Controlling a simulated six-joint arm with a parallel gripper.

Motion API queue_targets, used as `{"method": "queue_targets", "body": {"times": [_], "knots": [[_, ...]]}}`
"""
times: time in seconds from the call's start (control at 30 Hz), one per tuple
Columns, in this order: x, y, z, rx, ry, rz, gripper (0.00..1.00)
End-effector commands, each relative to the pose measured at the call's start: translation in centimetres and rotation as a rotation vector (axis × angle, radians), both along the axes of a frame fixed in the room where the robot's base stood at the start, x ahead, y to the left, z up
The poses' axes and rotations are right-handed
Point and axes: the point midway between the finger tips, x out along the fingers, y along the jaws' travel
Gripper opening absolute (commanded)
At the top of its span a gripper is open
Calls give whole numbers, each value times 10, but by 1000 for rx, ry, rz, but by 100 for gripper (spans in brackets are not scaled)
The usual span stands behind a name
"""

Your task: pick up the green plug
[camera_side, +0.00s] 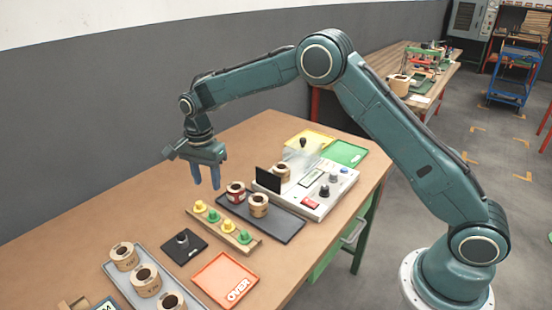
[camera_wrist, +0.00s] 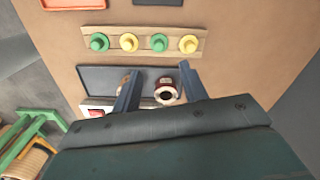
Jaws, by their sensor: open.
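A wooden strip (camera_side: 222,231) holds a row of plugs with alternating yellow and green tops. One green plug (camera_side: 214,216) sits second from the left; another green plug (camera_side: 244,237) sits at the near right end. In the wrist view the green plugs are at the left end (camera_wrist: 98,42) and third from the left (camera_wrist: 159,42). My gripper (camera_side: 205,187) is open and empty, above the table behind the strip. In the wrist view its fingers (camera_wrist: 160,76) point down over the dark tray, apart from the plugs.
A red-labelled coil (camera_side: 236,192) and a plain coil (camera_side: 258,205) stand on the dark tray (camera_side: 283,229) behind the strip. A tester box (camera_side: 322,195) with knobs stands beyond. A black pad (camera_side: 184,246), an orange-red tray (camera_side: 226,280) and a grey coil tray (camera_side: 121,274) lie in front.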

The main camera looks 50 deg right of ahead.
Motion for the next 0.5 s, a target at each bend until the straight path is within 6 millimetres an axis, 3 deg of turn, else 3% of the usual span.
{"method": "queue_targets", "body": {"times": [0.2,0.5], "knots": [[-1,0,-33,-1,3,0,43],[-1,0,-50,-1,2,0,43]]}}
